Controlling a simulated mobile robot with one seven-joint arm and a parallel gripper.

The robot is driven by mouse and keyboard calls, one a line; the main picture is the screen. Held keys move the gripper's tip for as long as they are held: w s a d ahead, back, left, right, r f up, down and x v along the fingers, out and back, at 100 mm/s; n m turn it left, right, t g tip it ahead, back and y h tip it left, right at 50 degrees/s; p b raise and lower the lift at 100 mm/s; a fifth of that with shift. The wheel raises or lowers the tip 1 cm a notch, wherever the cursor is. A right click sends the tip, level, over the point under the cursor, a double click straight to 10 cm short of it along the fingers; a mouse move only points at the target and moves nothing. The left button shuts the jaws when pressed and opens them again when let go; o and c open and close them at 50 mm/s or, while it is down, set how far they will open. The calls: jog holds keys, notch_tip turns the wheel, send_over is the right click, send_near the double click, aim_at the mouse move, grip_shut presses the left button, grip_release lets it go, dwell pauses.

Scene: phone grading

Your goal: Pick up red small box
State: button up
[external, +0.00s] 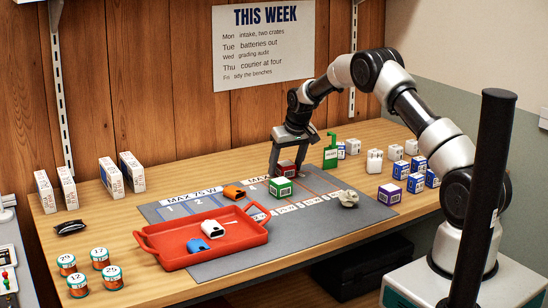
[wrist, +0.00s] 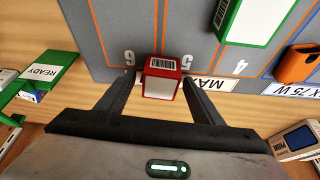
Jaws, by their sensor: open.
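The small red box (external: 287,168) stands on the far edge of the grey mat (external: 227,270), behind the green box in the external view. In the wrist view the red box (wrist: 162,76) has a barcode label and a white face, and sits between the two fingers near the numbers 5 and 6. My gripper (external: 287,166) is open and low over it. In the wrist view my gripper (wrist: 160,84) has a finger on each side of the box, with a small gap visible at least on the left.
A green box (external: 280,187) stands close in front of the red box. An orange item (external: 234,192) lies to its left, and a red tray (external: 180,256) is at the front left. A green READY sign (external: 330,152) and several small boxes stand to the right.

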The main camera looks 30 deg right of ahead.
jog(key=c, duration=1.2)
